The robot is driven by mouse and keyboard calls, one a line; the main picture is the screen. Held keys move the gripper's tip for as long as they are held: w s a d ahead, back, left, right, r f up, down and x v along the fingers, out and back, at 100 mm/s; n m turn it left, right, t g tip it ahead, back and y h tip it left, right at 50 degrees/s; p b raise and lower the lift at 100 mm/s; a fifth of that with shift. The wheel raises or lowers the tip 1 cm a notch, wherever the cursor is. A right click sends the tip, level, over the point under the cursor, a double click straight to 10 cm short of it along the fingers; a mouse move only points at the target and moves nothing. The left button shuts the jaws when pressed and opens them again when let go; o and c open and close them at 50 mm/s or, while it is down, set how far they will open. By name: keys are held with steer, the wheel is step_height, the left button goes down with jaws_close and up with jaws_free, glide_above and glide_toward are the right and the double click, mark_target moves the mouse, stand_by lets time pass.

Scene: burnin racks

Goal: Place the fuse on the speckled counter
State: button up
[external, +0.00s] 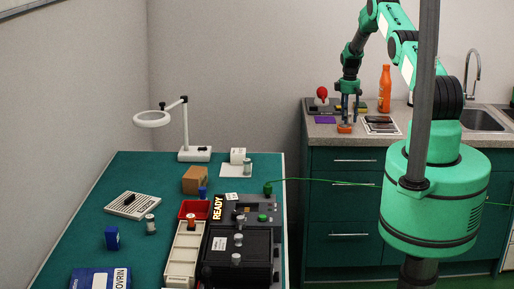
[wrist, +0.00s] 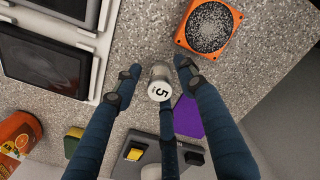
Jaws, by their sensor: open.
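A small metal fuse (wrist: 160,86) with a white end marked 5 shows between the fingers of my gripper (wrist: 158,78) in the wrist view. It appears upright on the speckled counter (wrist: 140,120), though its base is hard to see. My gripper is open, its fingers spread around the fuse and apart from it. In the external view my gripper (external: 347,116) points down just above the counter (external: 325,132) near its front edge; the fuse cannot be made out there.
An orange box with a speckled round top (wrist: 208,27) is close beside the fuse. A purple pad (wrist: 188,117), a switch box (wrist: 150,153), dark framed panels (wrist: 45,60) and an orange bottle (external: 385,88) are also on the counter. The green table (external: 140,175) holds several other parts.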

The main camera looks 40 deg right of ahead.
step_height(320, 180, up, 12)
steer(key=shift+f+b, duration=0.2)
steer(key=shift+b, duration=0.25)
stand_by(0.4)
